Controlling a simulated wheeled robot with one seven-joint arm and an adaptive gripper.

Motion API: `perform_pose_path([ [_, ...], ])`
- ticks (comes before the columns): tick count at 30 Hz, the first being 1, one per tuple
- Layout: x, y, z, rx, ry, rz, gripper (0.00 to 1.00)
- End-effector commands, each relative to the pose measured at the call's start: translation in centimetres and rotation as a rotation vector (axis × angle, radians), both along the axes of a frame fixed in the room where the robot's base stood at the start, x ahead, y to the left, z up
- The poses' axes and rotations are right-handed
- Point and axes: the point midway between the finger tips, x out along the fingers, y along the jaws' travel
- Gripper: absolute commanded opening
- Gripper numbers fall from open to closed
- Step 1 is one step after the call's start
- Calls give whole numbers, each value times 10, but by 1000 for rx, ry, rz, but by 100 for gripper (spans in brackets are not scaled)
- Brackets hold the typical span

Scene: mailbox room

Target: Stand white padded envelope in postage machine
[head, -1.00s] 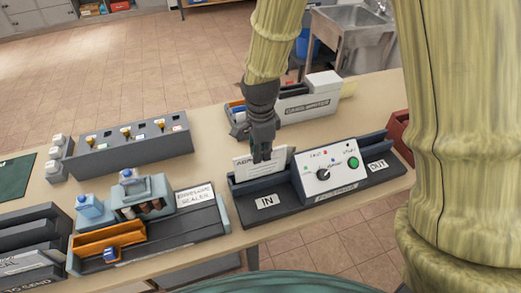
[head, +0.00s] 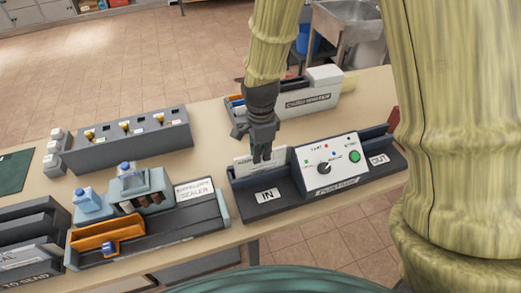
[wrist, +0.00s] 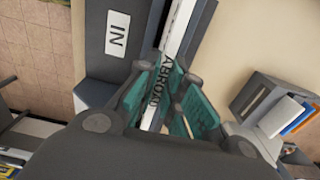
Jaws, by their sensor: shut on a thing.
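My gripper (head: 262,157) points down at the IN side of the postage machine (head: 324,166) and is shut on the white padded envelope (head: 247,163). The envelope stands on edge along the slot behind the IN label, its lower part hidden by the machine's front wall. In the wrist view the teal fingers of my gripper (wrist: 165,105) sit on both sides of the envelope (wrist: 178,35), which reads "ABROAD". The IN label (wrist: 116,33) is beside it. I cannot tell whether the envelope touches the slot floor.
The envelope sealer (head: 150,222) stands left of the postage machine, with an orange part on it. A white bin with folders (head: 300,103) stands behind my gripper. A dark tray (head: 30,245) is at far left.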

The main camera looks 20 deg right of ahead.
Motion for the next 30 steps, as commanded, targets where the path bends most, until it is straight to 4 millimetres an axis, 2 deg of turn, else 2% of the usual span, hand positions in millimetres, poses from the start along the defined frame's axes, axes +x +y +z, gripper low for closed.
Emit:
perform_pose_path([
  [5,0,0,0,0,-1,0,0],
  [6,0,0,0,0,-1,0,12],
  [10,0,0,0,0,-1,0,35],
  [20,0,0,1,0,-1,0,35],
  [30,0,0,20,0,-1,0,35],
])
